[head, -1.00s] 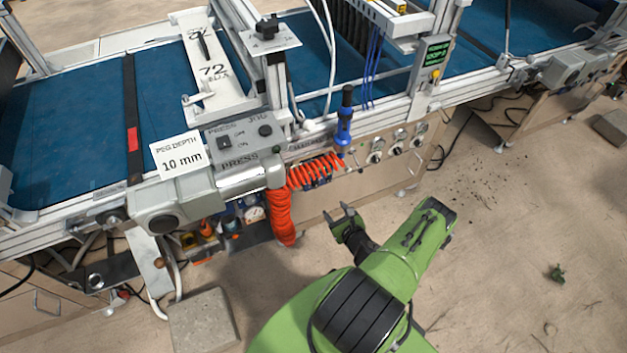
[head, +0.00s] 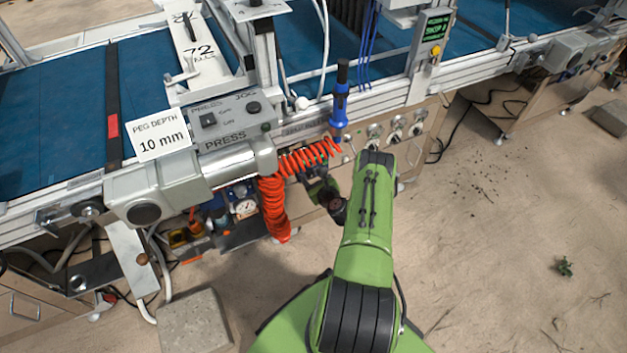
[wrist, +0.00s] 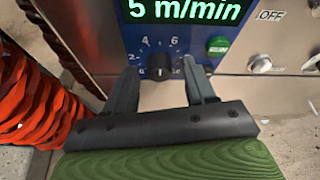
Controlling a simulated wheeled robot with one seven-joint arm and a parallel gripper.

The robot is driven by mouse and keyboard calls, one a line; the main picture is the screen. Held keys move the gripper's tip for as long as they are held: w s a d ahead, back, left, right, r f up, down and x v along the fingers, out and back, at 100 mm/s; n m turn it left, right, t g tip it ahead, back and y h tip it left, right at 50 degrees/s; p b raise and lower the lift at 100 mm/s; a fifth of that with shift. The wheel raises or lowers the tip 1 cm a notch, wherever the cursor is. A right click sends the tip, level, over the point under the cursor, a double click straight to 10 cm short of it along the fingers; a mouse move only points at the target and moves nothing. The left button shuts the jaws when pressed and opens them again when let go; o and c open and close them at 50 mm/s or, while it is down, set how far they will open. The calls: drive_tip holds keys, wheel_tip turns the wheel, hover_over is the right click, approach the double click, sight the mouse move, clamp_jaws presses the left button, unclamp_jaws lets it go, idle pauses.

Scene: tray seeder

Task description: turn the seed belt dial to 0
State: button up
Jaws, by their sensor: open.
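A black dial (wrist: 160,64) with a white pointer mark sits on a blue panel (wrist: 118,14) in the wrist view. Its scale shows 2, 4 and 6, and the pointer looks roughly upward, between 4 and 6. The display (wrist: 185,10) above it reads 5 m/min. A label naming the dial is not readable. My gripper (wrist: 161,72) is open, with one finger left and one right of the dial; contact cannot be told. In the head view my gripper (head: 322,188) is low at the machine's front, and the dial cannot be made out there.
A coiled orange hose (head: 272,205) hangs just left of my gripper, also in the wrist view (wrist: 35,100). A green button (wrist: 218,45) and an OFF switch (wrist: 260,64) lie right of the dial. A blue-handled tool (head: 340,108) hangs above.

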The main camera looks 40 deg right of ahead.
drive_tip(key=shift+c, duration=0.5)
clamp_jaws()
